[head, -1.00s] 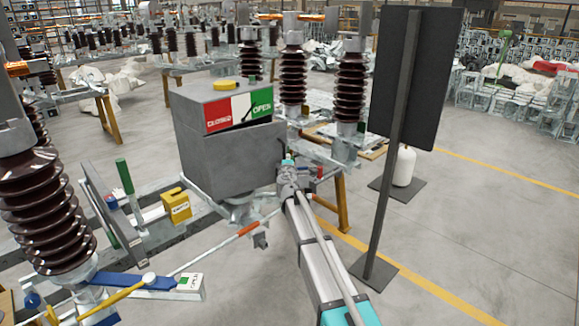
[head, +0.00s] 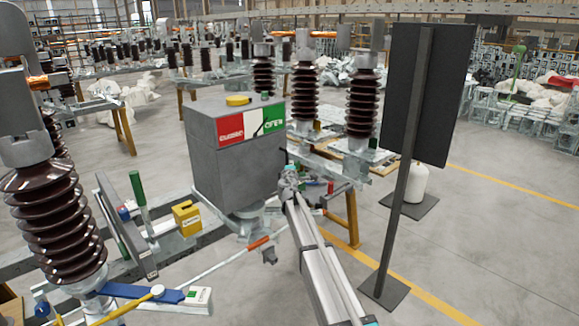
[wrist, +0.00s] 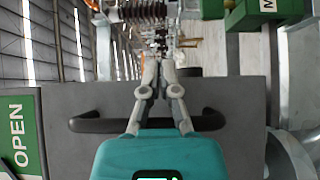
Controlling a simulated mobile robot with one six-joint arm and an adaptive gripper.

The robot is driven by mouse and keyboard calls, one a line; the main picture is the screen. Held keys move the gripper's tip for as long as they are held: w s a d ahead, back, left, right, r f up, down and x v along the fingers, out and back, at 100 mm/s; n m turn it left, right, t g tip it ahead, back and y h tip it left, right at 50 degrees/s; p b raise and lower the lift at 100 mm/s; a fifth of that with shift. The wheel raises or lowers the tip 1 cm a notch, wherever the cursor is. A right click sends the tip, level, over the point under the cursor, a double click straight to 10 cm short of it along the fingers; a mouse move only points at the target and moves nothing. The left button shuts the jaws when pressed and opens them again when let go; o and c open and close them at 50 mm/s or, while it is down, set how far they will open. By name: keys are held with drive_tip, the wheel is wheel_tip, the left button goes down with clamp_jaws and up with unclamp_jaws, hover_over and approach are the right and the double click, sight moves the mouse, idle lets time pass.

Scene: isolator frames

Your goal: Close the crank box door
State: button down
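The crank box (head: 210,150) is a grey box with a red CLOSED and green OPEN sign across its upper front. Its grey door (head: 252,168) sits below the sign, and in the head view I see no clear gap along its top edge. The door also shows in the wrist view (wrist: 243,110), with a black bar handle (wrist: 92,124) across it. My gripper (head: 288,168) is at the door's right side. In the wrist view its fingers (wrist: 161,66) are drawn together in front of the door and reach past the handle. Whether they touch the door is unclear.
A dark panel on a post (head: 425,95) stands close to the right of my arm. Brown insulators (head: 362,100) stand behind the box, and another (head: 60,225) stands at the left. A yellow box (head: 186,218) is left of the crank box. Floor at far right is clear.

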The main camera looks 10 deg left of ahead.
drive_tip(key=shift+a, duration=0.85)
drive_tip(key=s+d, duration=0.9)
drive_tip(key=d, duration=0.3)
drive_tip(key=shift+d, duration=0.25)
